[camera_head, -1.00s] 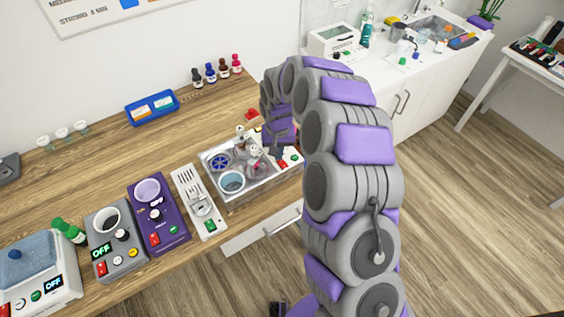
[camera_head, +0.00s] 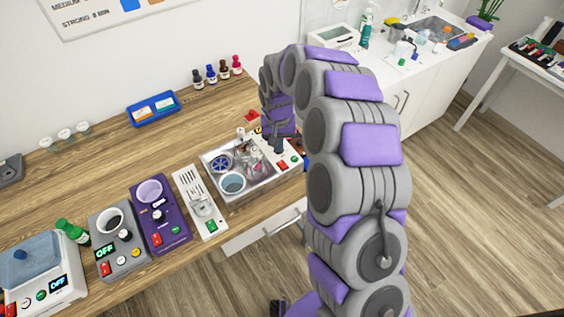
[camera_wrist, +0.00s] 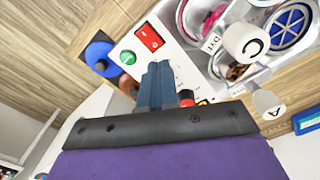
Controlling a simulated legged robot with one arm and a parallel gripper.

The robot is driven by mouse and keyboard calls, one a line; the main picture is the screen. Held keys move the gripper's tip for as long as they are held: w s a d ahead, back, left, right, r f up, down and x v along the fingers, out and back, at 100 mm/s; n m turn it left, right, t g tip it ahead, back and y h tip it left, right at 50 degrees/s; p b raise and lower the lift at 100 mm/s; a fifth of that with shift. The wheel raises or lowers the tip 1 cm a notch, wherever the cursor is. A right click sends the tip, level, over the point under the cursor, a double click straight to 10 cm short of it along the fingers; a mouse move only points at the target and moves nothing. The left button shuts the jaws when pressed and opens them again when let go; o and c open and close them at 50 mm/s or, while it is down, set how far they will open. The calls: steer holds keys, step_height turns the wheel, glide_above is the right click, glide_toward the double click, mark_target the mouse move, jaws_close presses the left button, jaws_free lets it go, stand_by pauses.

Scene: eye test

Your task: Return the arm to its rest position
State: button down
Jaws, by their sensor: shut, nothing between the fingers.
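My gripper (camera_head: 279,146) is shut and empty at the end of my bent grey and purple arm. In the head view it is near the right end of the metal basin, over the white panel with red and green buttons. In the wrist view my gripper's (camera_wrist: 158,70) two blue-grey fingers lie together in front of that white panel (camera_wrist: 165,55). Part of the bench behind my gripper is hidden by the arm.
The metal basin (camera_head: 243,197) holds several cups and white-capped items. A slotted white device (camera_head: 194,190), a purple device (camera_head: 168,231) and a grey device (camera_head: 119,258) stand to its left. A blue tray (camera_head: 170,115) and small bottles (camera_head: 223,72) are behind. Bare wood (camera_head: 150,150) lies between.

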steer(key=shift+r, duration=0.95)
steer(key=s+d+r, duration=0.5)
steer(key=s+r, duration=0.3)
steer(key=s, duration=0.1)
steer(key=s+d+r, duration=0.1)
steer(key=s+d, duration=0.2)
steer(key=s, duration=0.7)
steer(key=s+d+r+g+b, duration=0.1)
steer(key=s+d, duration=0.3)
steer(key=s, duration=0.6)
steer(key=s+d+r+b, duration=0.1)
steer(key=s+d, duration=0.3)
steer(key=s, duration=0.6)
steer(key=shift+s+d+r+m+g, duration=0.15)
steer(key=shift+s+r+m+g, duration=0.25)
steer(key=shift+r, duration=0.4)
